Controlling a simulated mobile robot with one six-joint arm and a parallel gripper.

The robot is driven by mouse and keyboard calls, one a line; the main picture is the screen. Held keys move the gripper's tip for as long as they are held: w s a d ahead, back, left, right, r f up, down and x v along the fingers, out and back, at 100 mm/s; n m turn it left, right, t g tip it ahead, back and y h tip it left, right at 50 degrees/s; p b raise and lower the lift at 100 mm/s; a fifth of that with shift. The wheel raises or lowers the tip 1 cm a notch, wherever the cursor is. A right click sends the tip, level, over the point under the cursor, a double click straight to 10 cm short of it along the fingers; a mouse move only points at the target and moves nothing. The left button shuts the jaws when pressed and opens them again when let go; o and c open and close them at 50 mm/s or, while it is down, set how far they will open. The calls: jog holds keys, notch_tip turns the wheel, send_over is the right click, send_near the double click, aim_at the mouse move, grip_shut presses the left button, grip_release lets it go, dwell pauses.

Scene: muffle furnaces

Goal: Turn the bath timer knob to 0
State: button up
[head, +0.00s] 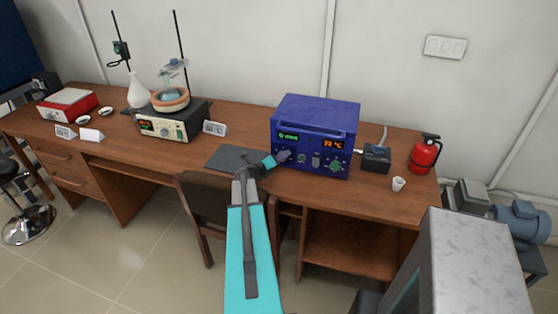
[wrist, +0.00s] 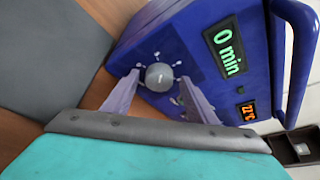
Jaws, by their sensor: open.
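The blue bath (head: 316,116) stands on the wooden desk, with a green display and an orange display on its front. In the wrist view its green display (wrist: 225,47) reads "0 min" and the orange one (wrist: 247,112) appears to read "22°C". The grey timer knob (wrist: 159,77) sits below the green display, with small marks around it. My gripper (wrist: 153,88) is open, with one finger on each side of the knob; I cannot tell whether they touch it. In the head view my gripper (head: 283,156) is at the bath's lower left front and hides this knob.
A dark mat (head: 228,158) lies on the desk left of the bath. A small dark box (head: 376,158), a white cup (head: 398,184) and a red extinguisher (head: 425,153) stand to its right. A chair (head: 200,205) is at the desk's front.

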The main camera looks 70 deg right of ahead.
jog(key=shift+r, duration=0.1)
jog(key=shift+r+b, duration=0.7)
jog(key=shift+r, duration=0.85)
jog(key=shift+s+a+r, duration=0.15)
jog(key=shift+s+a, duration=0.05)
jog(key=shift+a, duration=0.05)
jog(key=s+a, duration=0.2)
jog(key=a, duration=0.4)
jog(key=s+a+r+b, duration=0.1)
jog(key=s+a, duration=0.1)
jog(key=a, duration=0.4)
jog(key=shift+s+a+r+b, duration=0.2)
jog(key=shift+s+r+b, duration=0.1)
jog(key=shift+s, duration=0.05)
jog(key=a+p, duration=0.1)
jog(key=p, duration=0.2)
jog(key=a+p, duration=0.1)
jog(key=p, duration=0.2)
jog(key=shift+s, duration=0.4)
jog(key=shift+f, duration=0.1)
